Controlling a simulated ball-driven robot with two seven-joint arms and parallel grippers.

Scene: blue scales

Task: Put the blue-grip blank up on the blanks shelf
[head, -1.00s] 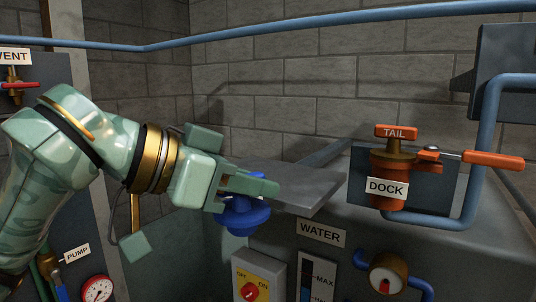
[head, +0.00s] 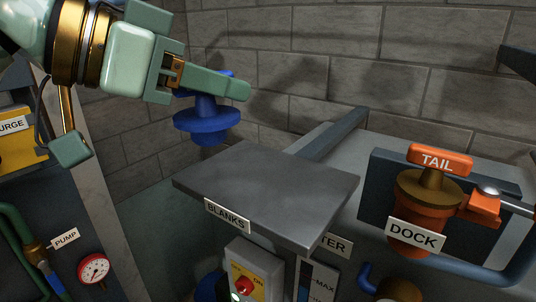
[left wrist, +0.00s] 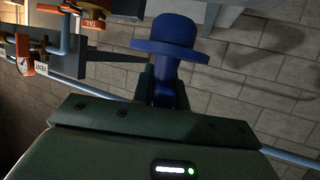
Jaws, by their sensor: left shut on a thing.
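The blue-grip blank (head: 207,122) is a blue flanged piece with a rounded plug below its wide disc. My left gripper (head: 215,84) is shut on its upper grip and holds it in the air, plug downward. In the left wrist view, the blank (left wrist: 170,46) sticks out past the jaws of my left gripper (left wrist: 165,88). The blanks shelf (head: 270,190) is a flat dark grey plate with a BLANKS label on its front edge. It is bare. The blank hangs above and behind its left side, apart from it. My right gripper is not in view.
An orange dock fitting (head: 415,205) with a TAIL handle (head: 440,159) stands right of the shelf. A block wall (head: 330,60) closes off the back. A pressure gauge (head: 94,269) is at lower left.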

